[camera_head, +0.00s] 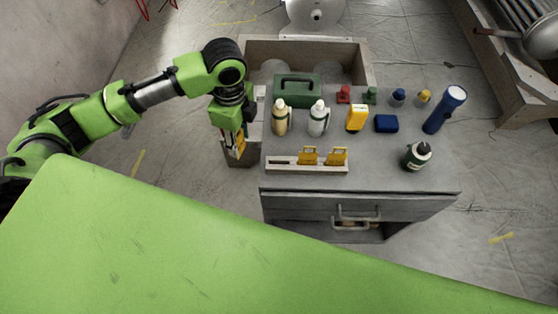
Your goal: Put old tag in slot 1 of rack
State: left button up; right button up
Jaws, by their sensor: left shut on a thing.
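My left gripper (234,138) hangs down at the left edge of the grey cabinet, shut on a small yellow tag (240,146). The tag is partly hidden by the fingers, and I cannot read anything on it. The pale rack (285,167) lies along the front of the cabinet top, to the right of and slightly nearer than the gripper. Two yellow tags (308,156) and (337,157) stand upright in its middle and right parts. The rack's left part holds no tag. The held tag is apart from the rack. My right gripper is not in view.
A green toolbox (298,92) is behind. The front drawer (350,208) has a handle.

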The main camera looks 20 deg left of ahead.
pick_arm(q)
jog(key=w+a+r+m+p, duration=0.35)
jog(key=w+r+m, duration=0.3)
jog(key=m, duration=0.75)
jog(key=s+d+f+p, duration=0.1)
jog(key=d+f, duration=0.1)
jog(key=d, duration=0.2)
jog(key=s+d+f+p, duration=0.1)
jog(key=d+f+p, duration=0.1)
jog(key=d+f, duration=0.1)
jog(key=s+d+f+p, duration=0.2)
jog(key=d, duration=0.3)
jog(key=shift+d+f, duration=0.15)
jog(key=f, duration=0.2)
jog(key=d+f, duration=0.1)
jog(key=f, duration=0.1)
jog(key=shift+s+d+f+p, duration=0.15)
jog(key=shift+s+p, duration=0.05)
jog(key=shift+p, duration=0.15)
jog(key=shift+f, duration=0.35)
jog(key=shift+f, duration=0.1)
jog(key=o, duration=0.6)
